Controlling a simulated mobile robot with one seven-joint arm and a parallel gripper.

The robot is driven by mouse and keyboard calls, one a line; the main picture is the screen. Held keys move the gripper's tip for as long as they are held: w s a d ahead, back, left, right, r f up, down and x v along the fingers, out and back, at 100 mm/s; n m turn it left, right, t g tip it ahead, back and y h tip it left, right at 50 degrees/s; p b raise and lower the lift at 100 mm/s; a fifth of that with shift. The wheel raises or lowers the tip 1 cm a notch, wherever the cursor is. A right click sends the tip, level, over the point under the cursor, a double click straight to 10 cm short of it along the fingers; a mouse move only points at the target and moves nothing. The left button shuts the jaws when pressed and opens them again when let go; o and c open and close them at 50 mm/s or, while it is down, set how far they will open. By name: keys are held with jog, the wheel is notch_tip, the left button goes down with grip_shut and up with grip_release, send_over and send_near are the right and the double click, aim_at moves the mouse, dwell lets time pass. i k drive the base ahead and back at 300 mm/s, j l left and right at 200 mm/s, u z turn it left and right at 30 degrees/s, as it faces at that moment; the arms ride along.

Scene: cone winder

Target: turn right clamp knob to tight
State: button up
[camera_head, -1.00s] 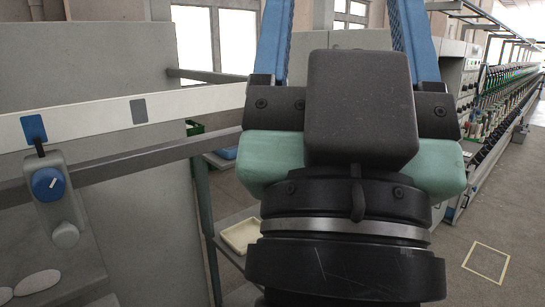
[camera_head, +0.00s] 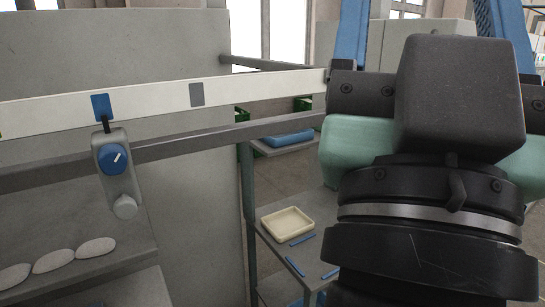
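A round blue clamp knob (camera_head: 113,158) with a white pointer line sits on a grey clamp body (camera_head: 122,188) at the left. The white line slants up to the right. A blue label (camera_head: 101,107) is on the white rail just above the knob, and a grey label (camera_head: 197,94) is further right on the rail. My gripper (camera_head: 430,45) is at the right, well apart from the knob. Its two blue fingers stand up widely apart, with the tips cut off by the top edge. No object shows between them, though the dark wrist block hides part of the gap.
The white rail (camera_head: 270,86) crosses from left to my gripper, with a grey bar (camera_head: 200,137) below it. Several pale oval pieces (camera_head: 54,261) lie on a shelf at lower left. A cream tray (camera_head: 287,224) and blue sticks (camera_head: 294,266) lie on a table behind.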

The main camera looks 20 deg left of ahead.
aim_at(111, 158)
jog(key=i+l+u, duration=0.1)
jog(key=u, duration=1.55)
jog(key=i+l, duration=0.05)
